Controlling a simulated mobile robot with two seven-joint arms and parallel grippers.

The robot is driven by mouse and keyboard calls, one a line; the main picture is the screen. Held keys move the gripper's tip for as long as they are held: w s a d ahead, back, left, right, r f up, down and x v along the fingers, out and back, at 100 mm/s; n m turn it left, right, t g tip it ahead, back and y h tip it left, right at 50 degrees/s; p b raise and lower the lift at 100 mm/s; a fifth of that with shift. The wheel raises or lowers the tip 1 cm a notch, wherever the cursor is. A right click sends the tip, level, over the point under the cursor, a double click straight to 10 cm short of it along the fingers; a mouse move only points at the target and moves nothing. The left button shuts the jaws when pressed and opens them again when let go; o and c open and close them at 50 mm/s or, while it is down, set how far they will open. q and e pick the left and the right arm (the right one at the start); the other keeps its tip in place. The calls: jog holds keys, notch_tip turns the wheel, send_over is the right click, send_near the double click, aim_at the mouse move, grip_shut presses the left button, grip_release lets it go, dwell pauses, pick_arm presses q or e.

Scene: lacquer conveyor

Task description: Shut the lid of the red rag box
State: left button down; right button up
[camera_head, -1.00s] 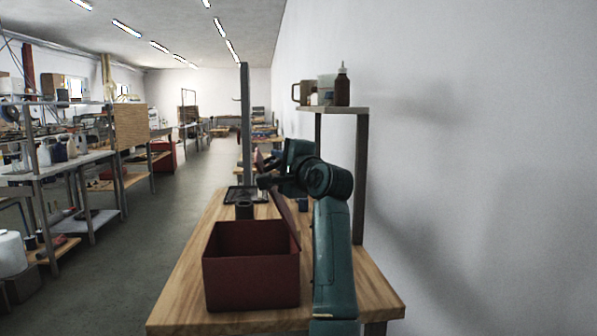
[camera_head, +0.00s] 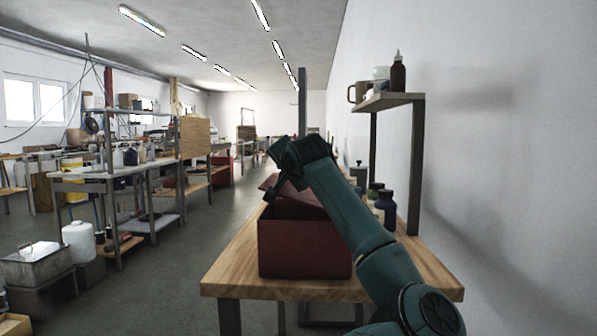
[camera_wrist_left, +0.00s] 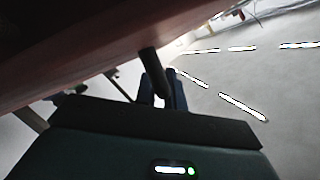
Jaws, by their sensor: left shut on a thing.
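The red rag box (camera_head: 305,250) stands on the wooden bench, its front wall facing me. Its lid (camera_head: 293,190) is partly open, tilted over the box; my arm hides much of it. My left arm reaches over the box from the lower right, with the left gripper (camera_head: 273,190) at the lid. In the left wrist view the red lid (camera_wrist_left: 80,50) fills the upper left, and the left gripper (camera_wrist_left: 163,88) is shut on a dark rod-like part (camera_wrist_left: 150,62) against it, which looks like a handle. My right gripper is not in view.
The wooden bench (camera_head: 225,270) has bare room left of the box. Dark bottles (camera_head: 386,206) stand behind my arm at the right. A raised shelf (camera_head: 390,101) with a mug and bottle stands by the wall. Open floor lies to the left.

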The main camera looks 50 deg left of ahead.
pick_arm(q)
jog(key=f, duration=0.1)
jog(key=f+n+b, duration=0.1)
jog(key=s+a+f+h+b, duration=0.1)
jog(key=shift+s+f+n+t, duration=0.1)
jog(key=shift+f+n+t, duration=0.2)
jog(key=shift+t, duration=0.1)
jog(key=shift+s+a+f+n+h+b, duration=0.15)
jog(key=shift+f+n+b, duration=0.15)
jog(key=shift+f+b, duration=0.25)
jog(key=shift+s+a+f+n+h+b, duration=0.15)
jog(key=shift+f+n+b, duration=0.15)
jog(key=shift+f+b, duration=0.2)
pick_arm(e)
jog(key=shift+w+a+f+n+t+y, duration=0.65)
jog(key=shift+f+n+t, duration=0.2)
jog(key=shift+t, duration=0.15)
pick_arm(q)
jog(key=shift+d+f, duration=0.1)
jog(key=shift+f, duration=0.1)
jog(key=c, duration=1.5)
grip_release()
jog(key=shift+r, duration=0.1)
jog(key=v, duration=1.3)
jog(key=shift+s+p, duration=0.25)
jog(key=shift+p, duration=0.05)
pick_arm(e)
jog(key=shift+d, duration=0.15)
